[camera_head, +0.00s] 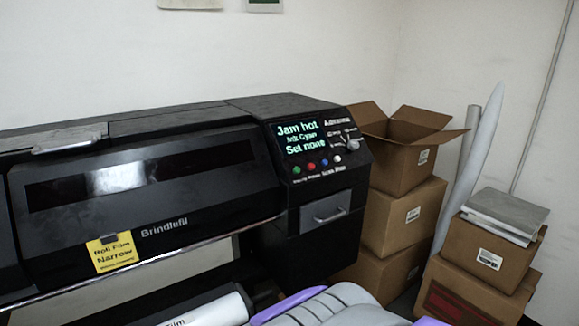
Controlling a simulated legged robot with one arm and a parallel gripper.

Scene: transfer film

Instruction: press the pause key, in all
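A black wide-format printer marked Brindlefil (164,226) fills the left and middle of the head view. Its control panel at the right end has a lit screen (301,137) reading "Jam hot, Ink Cyan, Sel none". Below the screen is a row of small round keys: green (297,170), red (311,167), blue (324,162) and white (337,158). The lettering under them is too small to read surely, so I cannot tell which is the pause key. A knob (352,145) sits right of the screen.
Stacked cardboard boxes (403,216) stand right of the printer, the top one open. More boxes (470,290) with a grey stack (505,212) stand farther right. A yellow "Roll Film Narrow" label (113,253) is on the printer front. A film roll (205,311) lies below.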

